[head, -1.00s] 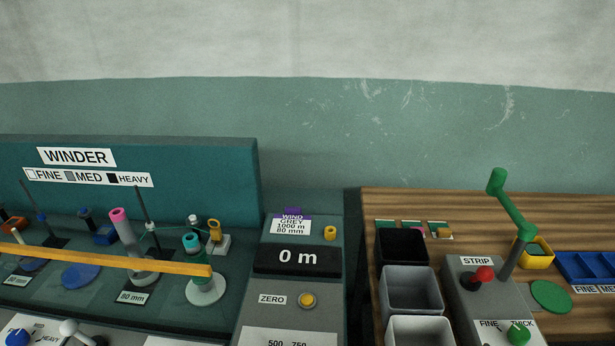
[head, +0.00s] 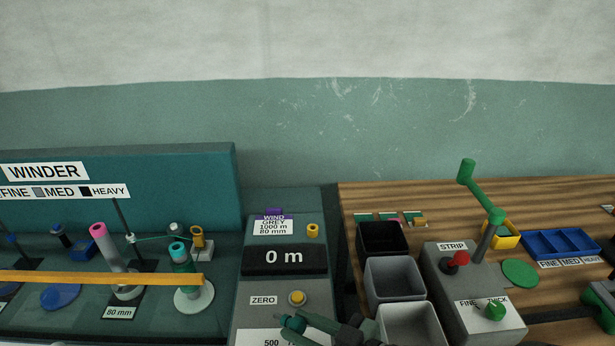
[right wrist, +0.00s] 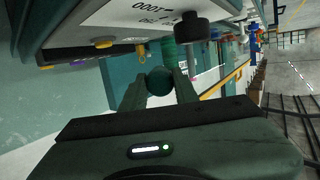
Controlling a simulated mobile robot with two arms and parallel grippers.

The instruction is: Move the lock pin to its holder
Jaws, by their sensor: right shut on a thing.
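My right gripper (head: 308,323) comes in at the bottom of the head view, in front of the winder's console. It is shut on a small teal piece with a rounded end, which I take to be the lock pin (head: 289,323). In the right wrist view this rounded end (right wrist: 158,80) sits between the two fingers; the rest of it is hidden. My left gripper is in neither view.
The winder's yellow bar (head: 100,279) crosses the spindles at left. The display (head: 285,258) and the ZERO button (head: 297,297) are close beyond the gripper. Open bins (head: 394,282) and the strip machine (head: 470,290) with a green crank stand to the right.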

